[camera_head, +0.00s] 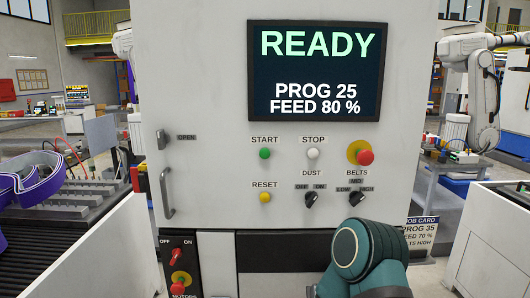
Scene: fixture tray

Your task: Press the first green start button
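A small round green button (264,153) sits under the word START on the pale front panel (210,80) of a machine. It is the only green button I see, and nothing covers it. A teal rounded link of my own arm rises at the bottom, right of centre, below the dust and belts knobs. No fingertips of my left or right gripper show. The screen (318,70) above the buttons reads READY, PROG 25, FEED 80 %.
Nearby are a white STOP button (313,154), a yellow RESET button (265,197), a red button on yellow (365,157), two black knobs and a door handle (167,193). A job card (420,231) reads PROG 35, FEED 70 %. A conveyor (60,225) stands left.

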